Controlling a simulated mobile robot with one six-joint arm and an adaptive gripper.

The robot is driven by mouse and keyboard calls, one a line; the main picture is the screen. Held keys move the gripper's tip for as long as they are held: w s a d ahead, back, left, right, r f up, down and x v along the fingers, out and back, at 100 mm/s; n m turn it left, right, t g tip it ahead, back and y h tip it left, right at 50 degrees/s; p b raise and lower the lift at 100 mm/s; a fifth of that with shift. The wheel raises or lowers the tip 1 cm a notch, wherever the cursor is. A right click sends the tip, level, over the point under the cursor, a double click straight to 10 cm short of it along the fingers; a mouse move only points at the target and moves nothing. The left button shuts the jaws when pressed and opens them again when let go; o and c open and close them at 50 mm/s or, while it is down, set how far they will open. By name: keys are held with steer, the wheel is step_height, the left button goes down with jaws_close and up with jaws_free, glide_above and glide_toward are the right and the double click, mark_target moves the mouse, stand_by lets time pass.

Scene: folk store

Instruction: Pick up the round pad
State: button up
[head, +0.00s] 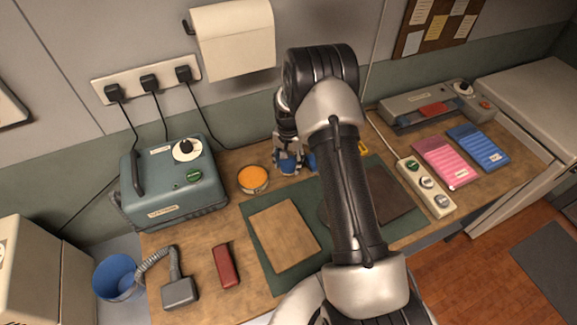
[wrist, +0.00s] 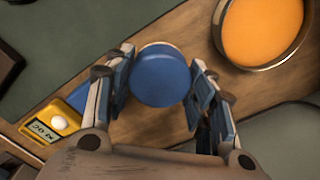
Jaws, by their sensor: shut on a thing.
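My gripper (wrist: 160,72) is shut on a blue round thing (wrist: 160,78), with a finger on either side of it. In the head view my gripper (head: 290,163) is over the back of the wooden bench, and my arm partly hides it. An orange round pad-like disc (wrist: 262,28) with a metal rim lies on the bench just beyond the fingers. It also shows in the head view (head: 253,178), left of my gripper and apart from it. I cannot tell from looks alone which of the two is the round pad.
A teal machine (head: 172,183) stands at the left. A green mat (head: 262,263) bears a brown board (head: 284,235). A yellow device (wrist: 52,120) is near the left finger. A power strip (head: 427,188) and pink (head: 447,161) and blue (head: 478,147) pads lie right.

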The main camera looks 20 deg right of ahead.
mark_target(289, 161)
step_height(289, 161, up, 16)
steer(key=p, duration=0.3)
steer(key=shift+r, duration=0.15)
steer(key=o, duration=0.6)
steer(key=c, duration=0.4)
